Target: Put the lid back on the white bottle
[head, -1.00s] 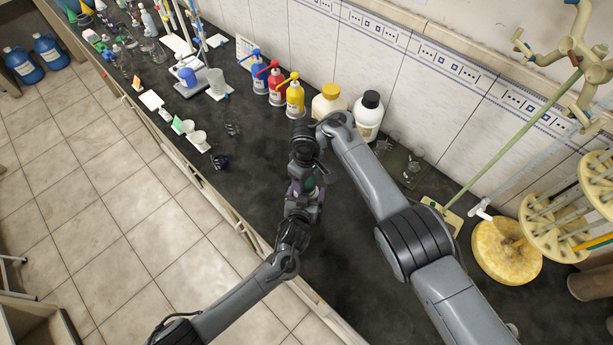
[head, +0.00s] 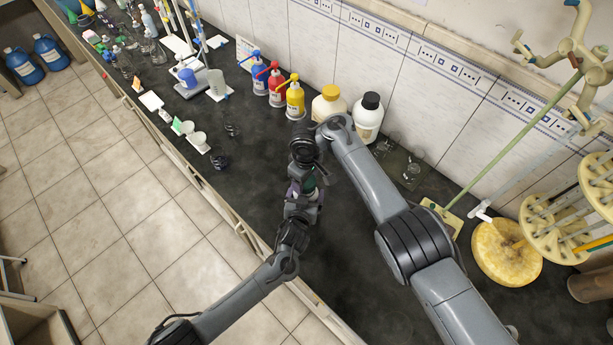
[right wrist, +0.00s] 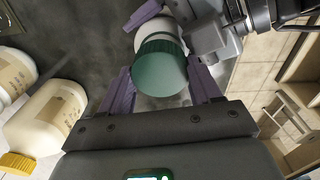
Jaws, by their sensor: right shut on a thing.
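The green lid (right wrist: 160,62) sits between the purple fingers of my right gripper (right wrist: 161,84) in the right wrist view, shut on it. The white bottle (right wrist: 171,27) shows directly beyond the lid, lined up with it; whether the lid is seated on its mouth cannot be told. My left gripper (right wrist: 207,36) is at the bottle, with a purple finger on its far side, and appears shut around it. In the head view the lid (head: 309,182) is a small green patch between my right gripper (head: 306,178) and my left gripper (head: 297,192), largely hidden by my arms.
A yellow-capped bottle (head: 328,104) and a black-capped bottle (head: 368,117) stand near the tiled wall. Blue, red and yellow wash bottles (head: 295,100) stand left of them. Glassware lies right of my right wrist.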

